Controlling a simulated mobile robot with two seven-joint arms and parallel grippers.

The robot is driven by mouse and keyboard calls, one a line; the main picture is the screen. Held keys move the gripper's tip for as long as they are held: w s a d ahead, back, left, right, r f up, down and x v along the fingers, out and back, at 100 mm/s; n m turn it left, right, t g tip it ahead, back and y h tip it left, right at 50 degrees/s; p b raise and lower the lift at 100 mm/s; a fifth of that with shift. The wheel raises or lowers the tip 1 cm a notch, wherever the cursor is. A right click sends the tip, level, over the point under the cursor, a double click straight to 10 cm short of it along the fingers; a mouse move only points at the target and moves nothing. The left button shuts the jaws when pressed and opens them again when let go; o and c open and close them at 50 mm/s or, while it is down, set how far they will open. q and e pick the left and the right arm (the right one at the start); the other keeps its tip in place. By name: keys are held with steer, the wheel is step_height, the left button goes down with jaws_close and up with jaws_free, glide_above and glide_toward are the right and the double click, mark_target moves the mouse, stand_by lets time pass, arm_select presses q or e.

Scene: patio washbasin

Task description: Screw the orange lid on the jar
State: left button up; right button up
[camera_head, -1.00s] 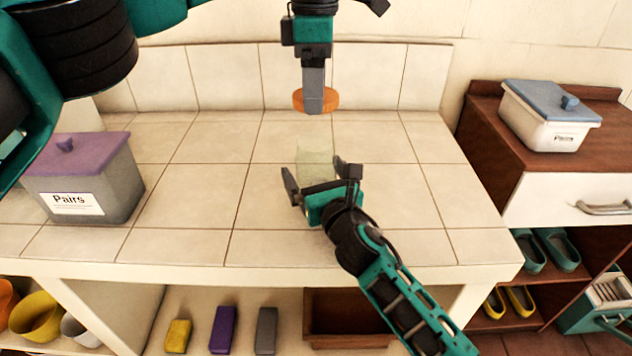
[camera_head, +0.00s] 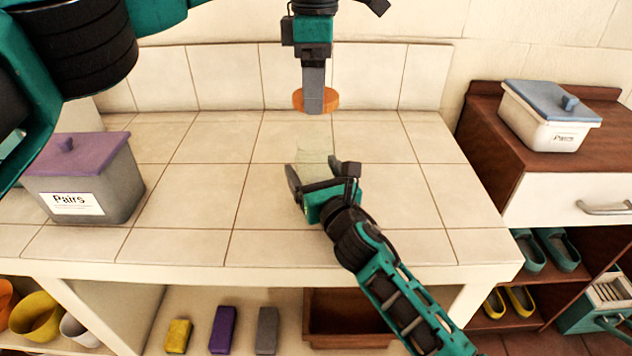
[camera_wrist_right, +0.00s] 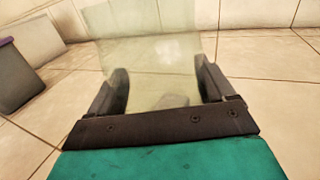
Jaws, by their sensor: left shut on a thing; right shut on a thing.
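The orange lid (camera_head: 330,99) is held in my left gripper (camera_head: 313,100), which points down from the top of the head view. The lid is in the air above and behind the jar. The clear, faintly greenish jar (camera_head: 315,152) stands on the tiled counter. My right gripper (camera_head: 322,178) comes in from the lower right and is shut on the jar. In the right wrist view the jar (camera_wrist_right: 155,65) is between the two dark fingers (camera_wrist_right: 160,88). The jar's outline is faint, and its lower part is partly hidden by the gripper in the head view.
A grey box with a purple lid (camera_head: 85,180), labelled "Pairs", stands on the counter (camera_head: 180,205) at left. A tiled wall (camera_head: 220,80) rises behind. A brown cabinet (camera_head: 490,150) bears a white box with a blue lid (camera_head: 550,115). The counter around the jar is clear.

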steer(key=shift+c, duration=1.4)
arm_select(q)
steer(key=shift+f, duration=2.5)
steer(key=shift+f, duration=0.85)
steer(key=shift+f, duration=0.6)
